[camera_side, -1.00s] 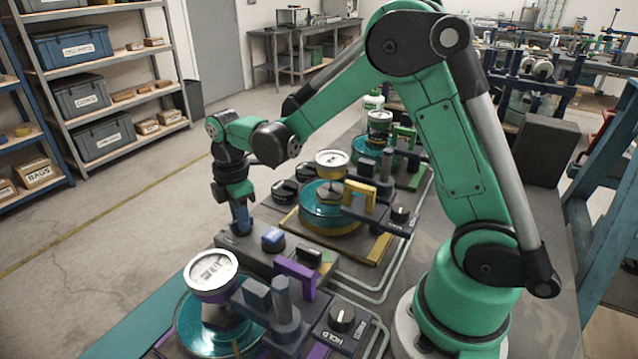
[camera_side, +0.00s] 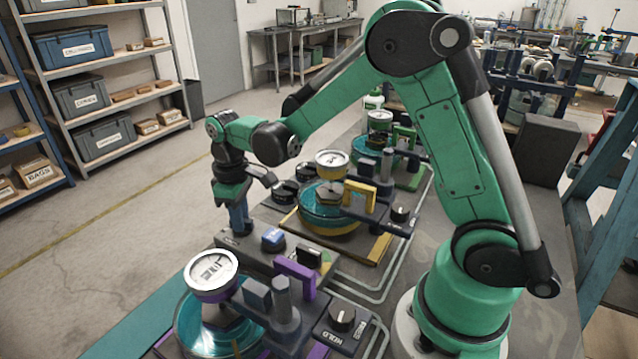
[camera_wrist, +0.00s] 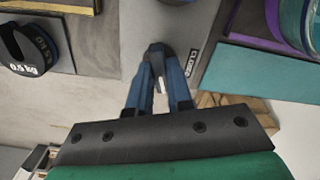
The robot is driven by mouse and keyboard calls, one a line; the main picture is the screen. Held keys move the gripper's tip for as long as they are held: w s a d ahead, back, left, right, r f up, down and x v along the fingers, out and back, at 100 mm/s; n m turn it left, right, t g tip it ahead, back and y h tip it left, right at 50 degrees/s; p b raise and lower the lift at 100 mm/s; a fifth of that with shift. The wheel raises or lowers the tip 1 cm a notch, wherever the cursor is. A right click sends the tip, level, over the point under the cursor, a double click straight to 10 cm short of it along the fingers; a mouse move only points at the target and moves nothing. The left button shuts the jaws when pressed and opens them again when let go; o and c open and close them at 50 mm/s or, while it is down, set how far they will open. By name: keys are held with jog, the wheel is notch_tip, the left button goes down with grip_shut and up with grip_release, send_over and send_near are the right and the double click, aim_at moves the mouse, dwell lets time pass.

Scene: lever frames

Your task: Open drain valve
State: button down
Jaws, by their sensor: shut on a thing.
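My gripper (camera_side: 239,222) points down at the far left end of the nearest station's grey panel (camera_side: 262,262). Its blue fingers (camera_wrist: 160,75) are shut on a small dark handle (camera_wrist: 158,49), likely the drain valve's; the fingers hide much of it. A label that seems to read CLOSED (camera_wrist: 193,58) lies just right of the handle in the wrist view.
A yellow-marked station (camera_side: 328,205) and a green-marked one stand farther back, with dark knobs. Open floor lies to the left.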

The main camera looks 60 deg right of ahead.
jog(key=shift+m, duration=0.6)
jog(key=c, duration=0.8)
grip_release()
jog(key=shift+r, duration=2.8)
